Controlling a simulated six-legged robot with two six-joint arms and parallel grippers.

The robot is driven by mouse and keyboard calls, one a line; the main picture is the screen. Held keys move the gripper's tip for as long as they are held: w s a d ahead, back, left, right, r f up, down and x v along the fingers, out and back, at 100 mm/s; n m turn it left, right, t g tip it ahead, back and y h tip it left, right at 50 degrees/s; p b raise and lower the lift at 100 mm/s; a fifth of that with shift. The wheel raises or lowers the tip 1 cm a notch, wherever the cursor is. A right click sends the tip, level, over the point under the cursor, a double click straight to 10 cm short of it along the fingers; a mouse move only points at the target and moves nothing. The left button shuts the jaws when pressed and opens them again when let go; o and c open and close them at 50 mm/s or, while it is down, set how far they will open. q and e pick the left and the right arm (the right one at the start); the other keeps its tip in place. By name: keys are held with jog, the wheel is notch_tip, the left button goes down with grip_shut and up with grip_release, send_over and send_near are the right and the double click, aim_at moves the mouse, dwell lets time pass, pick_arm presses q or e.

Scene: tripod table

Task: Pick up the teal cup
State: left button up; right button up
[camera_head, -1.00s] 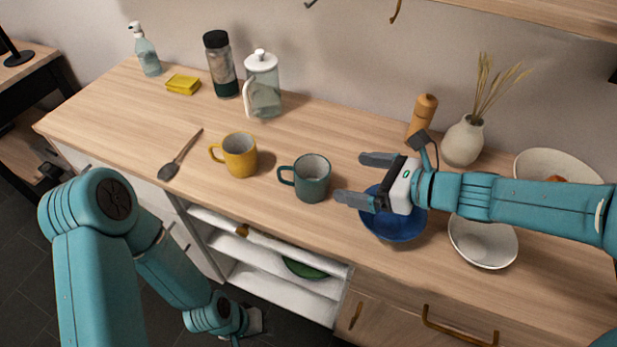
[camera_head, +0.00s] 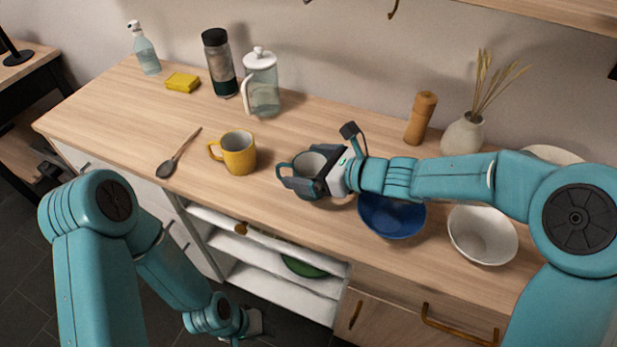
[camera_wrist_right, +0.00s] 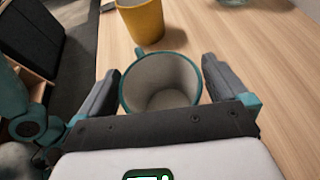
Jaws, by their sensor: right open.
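The teal cup (camera_head: 299,168) stands upright on the wooden counter, its handle toward the left in the head view. My right gripper (camera_head: 305,175) is at the cup, with its fingers partly hiding it. In the right wrist view the open right gripper (camera_wrist_right: 161,88) has one finger on each side of the cup (camera_wrist_right: 161,84). A gap shows between the cup and the fingers there. The cup looks empty inside. My left gripper (camera_head: 252,323) hangs low in front of the cabinet, small and partly hidden, so its jaws cannot be made out.
A yellow mug (camera_head: 238,153) stands left of the teal cup. A blue bowl (camera_head: 392,217) and a white bowl (camera_head: 483,236) stand to the right. The counter behind the cup is clear.

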jog(key=c, duration=1.1)
notch_tip(320, 180, up, 10)
jog(key=p, duration=0.3)
jog(key=shift+d+r, duration=0.15)
